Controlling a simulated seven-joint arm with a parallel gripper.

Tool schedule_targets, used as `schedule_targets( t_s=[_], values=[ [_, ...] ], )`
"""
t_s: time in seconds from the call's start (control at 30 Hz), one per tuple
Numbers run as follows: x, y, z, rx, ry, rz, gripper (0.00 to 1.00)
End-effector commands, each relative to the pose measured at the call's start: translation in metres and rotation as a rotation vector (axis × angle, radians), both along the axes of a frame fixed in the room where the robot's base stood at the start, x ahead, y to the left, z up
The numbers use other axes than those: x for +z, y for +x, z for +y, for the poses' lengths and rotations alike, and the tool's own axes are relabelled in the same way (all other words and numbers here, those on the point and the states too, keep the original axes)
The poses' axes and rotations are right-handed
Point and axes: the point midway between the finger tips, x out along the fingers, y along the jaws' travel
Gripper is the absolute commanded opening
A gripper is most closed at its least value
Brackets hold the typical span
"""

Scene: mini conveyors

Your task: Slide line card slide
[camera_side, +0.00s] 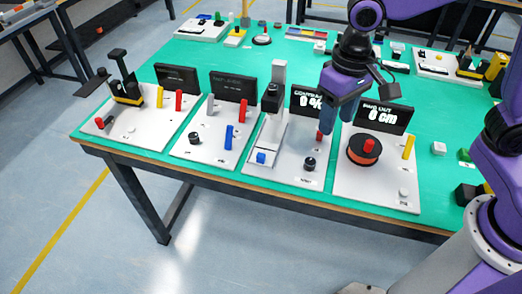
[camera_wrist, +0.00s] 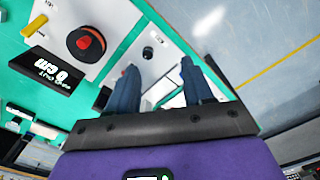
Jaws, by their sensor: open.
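My gripper (camera_side: 336,120) is above the third white station board (camera_side: 285,168), in front of its black display reading 0 % (camera_side: 312,102). In the wrist view my gripper (camera_wrist: 160,75) has its two blue fingers spread apart, with nothing seen held between them. A red upright piece (camera_side: 319,136) shows just beside the left fingertip; I cannot tell whether they touch. I cannot tell which piece is the card slide.
To the right stands a board with an orange spool (camera_side: 364,150), a yellow lever (camera_side: 409,147) and a 0 cm display (camera_side: 380,117). To the left are two boards with red, blue and yellow levers (camera_side: 159,97). More devices line the back of the green table (camera_side: 180,72).

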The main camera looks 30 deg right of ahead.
Motion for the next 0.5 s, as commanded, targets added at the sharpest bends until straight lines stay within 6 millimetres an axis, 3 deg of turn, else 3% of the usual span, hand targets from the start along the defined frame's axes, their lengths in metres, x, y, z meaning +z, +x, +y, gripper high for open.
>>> schedule_targets(
  t_s=[0.03, 0.3, 0.5],
  values=[
    [-0.004, 0.018, 0.012, -0.084, -0.003, 0.002, 0.51],
    [-0.024, 0.1, 0.056, -0.546, -0.006, 0.011, 0.51],
    [-0.042, 0.145, 0.073, -0.818, -0.008, 0.013, 0.51]
  ],
)
